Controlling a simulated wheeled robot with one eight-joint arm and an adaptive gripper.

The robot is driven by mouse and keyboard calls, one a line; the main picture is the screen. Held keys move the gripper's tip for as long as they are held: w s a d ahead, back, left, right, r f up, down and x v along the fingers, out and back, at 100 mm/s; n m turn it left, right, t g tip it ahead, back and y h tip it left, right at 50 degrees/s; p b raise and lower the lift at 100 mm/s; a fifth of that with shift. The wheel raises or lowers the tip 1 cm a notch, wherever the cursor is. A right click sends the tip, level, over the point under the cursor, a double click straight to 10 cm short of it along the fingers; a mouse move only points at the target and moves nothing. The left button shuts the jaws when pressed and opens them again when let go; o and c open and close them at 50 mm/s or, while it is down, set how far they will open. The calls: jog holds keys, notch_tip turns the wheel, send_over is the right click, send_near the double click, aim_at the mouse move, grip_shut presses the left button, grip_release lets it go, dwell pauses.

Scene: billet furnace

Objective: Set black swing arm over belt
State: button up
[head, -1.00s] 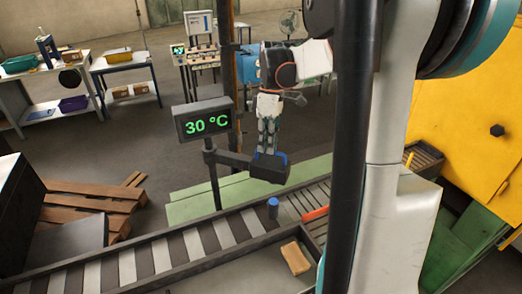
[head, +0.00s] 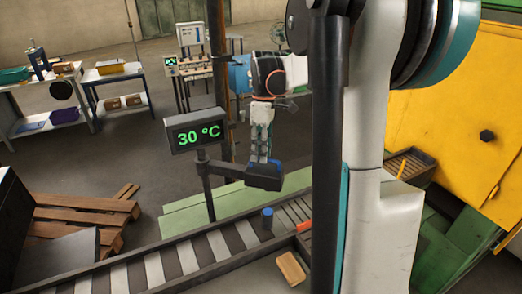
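The black swing arm (head: 228,172) reaches right from a dark post beside the temperature display. Its thick end block, with a blue part on top, shows above the green ledge behind the belt. My gripper (head: 260,158) points down at this end block, and its fingertips meet or overlap it in the picture. The fingers look close together, but I cannot tell whether they are closed on anything. The belt (head: 190,257), with light and dark slats, runs diagonally across the lower part of the head view. My arm column hides its right part.
The display (head: 196,131) reads 30 °C. A tan block (head: 291,268) lies in front. Wooden pallets (head: 80,215) lie at left. A yellow machine (head: 455,130) fills the right. Work tables stand behind.

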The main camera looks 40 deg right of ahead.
jog(key=shift+s+r, duration=0.1)
notch_tip(320, 180, up, 12)
jog(key=w+d, duration=0.1)
jog(key=shift+w+d+f, duration=0.2)
jog(key=shift+d, duration=0.2)
dwell(0.5)
